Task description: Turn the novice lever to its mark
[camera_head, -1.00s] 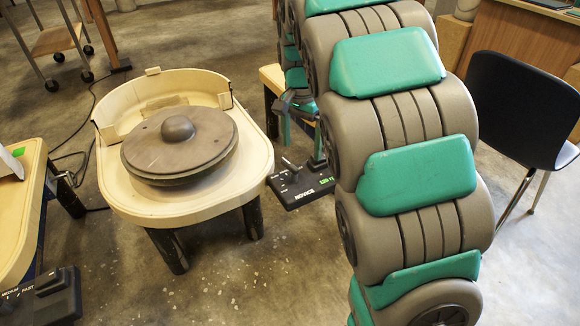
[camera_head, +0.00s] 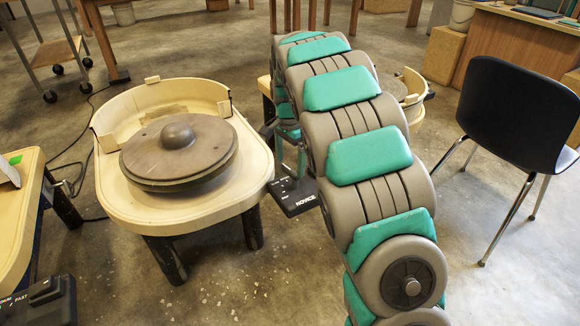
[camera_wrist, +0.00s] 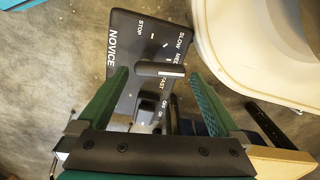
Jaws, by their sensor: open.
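The novice control box (camera_wrist: 125,45) is black with white lettering: NOVICE, STOP, SLOW, FAST and a partly covered word between them. Its lever (camera_wrist: 160,69), a dark bar with a pale end, lies across the box in the wrist view. My gripper (camera_wrist: 160,74) is open, with one green finger on each side of the lever and no clear contact. Which mark the lever points at is not clear. A dark switch block (camera_wrist: 150,108) sits lower on the box. In the head view the box (camera_head: 298,200) is partly hidden by my arm, and the lever is hard to make out.
A cream pottery wheel (camera_head: 255,175) with a round grey-brown wheel head (camera_head: 180,150) stands left of the box. Another wheel (camera_head: 412,90) is partly behind my arm. A black chair (camera_head: 515,115) stands right. Another control box (camera_head: 45,300) is lower left.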

